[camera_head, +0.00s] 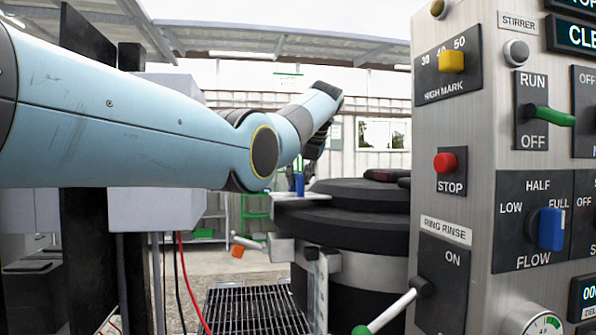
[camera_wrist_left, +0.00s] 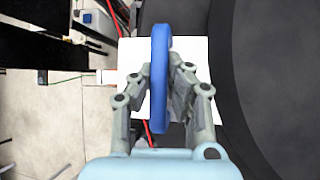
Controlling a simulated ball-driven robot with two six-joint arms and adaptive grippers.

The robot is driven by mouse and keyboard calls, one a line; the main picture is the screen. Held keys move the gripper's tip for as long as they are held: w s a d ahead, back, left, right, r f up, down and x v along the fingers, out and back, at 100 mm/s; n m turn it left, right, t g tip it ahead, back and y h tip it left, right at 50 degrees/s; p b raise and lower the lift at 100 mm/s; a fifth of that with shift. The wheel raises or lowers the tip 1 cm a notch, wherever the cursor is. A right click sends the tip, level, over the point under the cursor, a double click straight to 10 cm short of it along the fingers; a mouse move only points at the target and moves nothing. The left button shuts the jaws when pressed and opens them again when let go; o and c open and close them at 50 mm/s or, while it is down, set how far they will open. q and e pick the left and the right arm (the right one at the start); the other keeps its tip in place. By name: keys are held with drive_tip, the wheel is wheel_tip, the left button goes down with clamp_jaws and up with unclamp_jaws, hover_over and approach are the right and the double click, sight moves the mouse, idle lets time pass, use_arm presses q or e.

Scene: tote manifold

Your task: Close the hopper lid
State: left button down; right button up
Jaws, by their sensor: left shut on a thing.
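The hopper lid (camera_head: 345,218) is a broad, stepped black disc, nearly level on top of a grey drum-shaped hopper (camera_head: 358,268) in the head view. I cannot tell whether it lies flush all round. A pale plate (camera_head: 290,201) juts from its left side, with an upright blue handle (camera_head: 299,184) above it. My left gripper (camera_head: 310,158) reaches down at the handle from above. In the left wrist view, its two fingers (camera_wrist_left: 172,72) are closed on either side of the blue handle (camera_wrist_left: 158,100), above the white plate (camera_wrist_left: 200,50). My right gripper is out of view.
A grey control panel (camera_head: 480,120) with switches, a red stop button (camera_head: 445,163) and a protruding white lever (camera_head: 390,312) stands close on the right. A dark floor grate (camera_head: 255,308) lies left of the hopper. An orange-tipped lever (camera_head: 243,246) sticks out beside it.

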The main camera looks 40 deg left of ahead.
use_arm(q)
drive_tip(key=shift+f, duration=0.1)
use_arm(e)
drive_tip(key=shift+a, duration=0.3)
use_arm(q)
drive_tip(key=c, duration=1.3)
unclamp_jaws()
drive_tip(key=shift+a+f, duration=0.1)
drive_tip(key=shift+a, duration=0.1)
drive_tip(key=shift+d, duration=0.15)
drive_tip(key=v, duration=1.2)
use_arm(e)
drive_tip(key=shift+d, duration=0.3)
